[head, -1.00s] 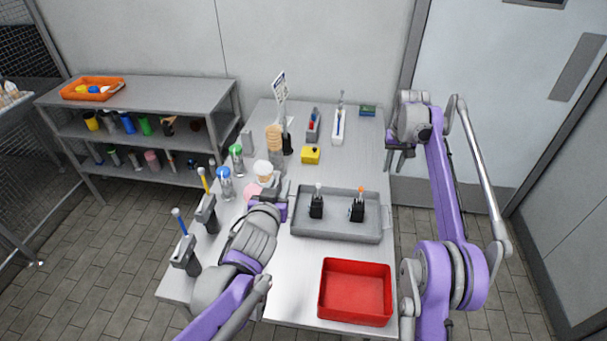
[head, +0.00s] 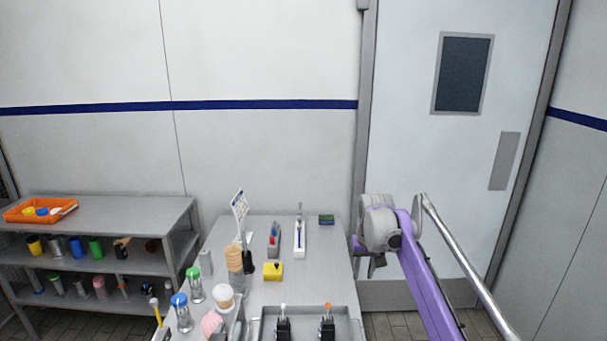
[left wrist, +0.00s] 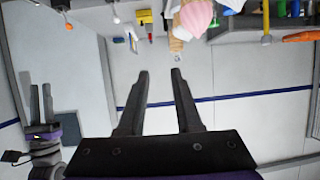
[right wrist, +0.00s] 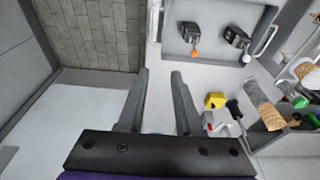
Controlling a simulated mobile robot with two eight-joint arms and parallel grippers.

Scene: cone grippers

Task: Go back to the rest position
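My left gripper (left wrist: 160,72) is open in the left wrist view, with nothing between its fingers. The pink scoop also shows in the left wrist view (left wrist: 197,18), above the fingertips in the picture. My right gripper (right wrist: 159,73) is open and empty. In the head view the right gripper (head: 373,264) hangs in the air off the table's right side, in front of the door.
A shelf (head: 130,212) with an orange tray (head: 40,210) stands left. Floor right of the table is free.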

